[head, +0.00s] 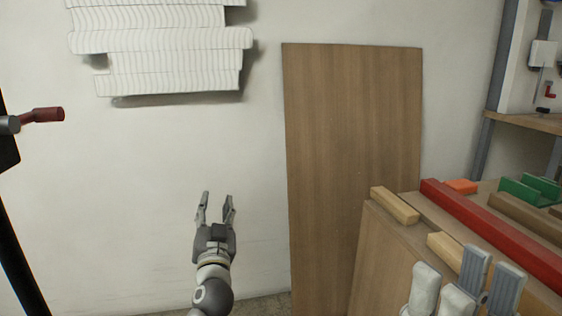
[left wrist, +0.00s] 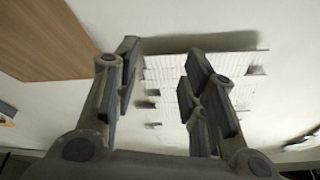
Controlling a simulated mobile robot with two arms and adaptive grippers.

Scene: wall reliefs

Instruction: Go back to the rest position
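My left gripper (head: 216,208) points up in front of the white wall, below the white wall relief (head: 165,45). Its two fingers stand apart with nothing between them; the left wrist view shows the same open fingers (left wrist: 158,80), with the relief (left wrist: 200,75) beyond. My right gripper (head: 466,275) is at the bottom right of the head view, in front of the wooden bench. Its pale grey fingers show, but the lower part is cut off by the frame edge. I see nothing held between its fingers.
A tall wooden panel (head: 350,150) leans on the wall. At right, a bench (head: 385,250) carries a long red bar (head: 490,230), wooden blocks (head: 394,205) and green pieces (head: 525,190). A dark stand with a red handle (head: 42,115) is at left. The wall between is clear.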

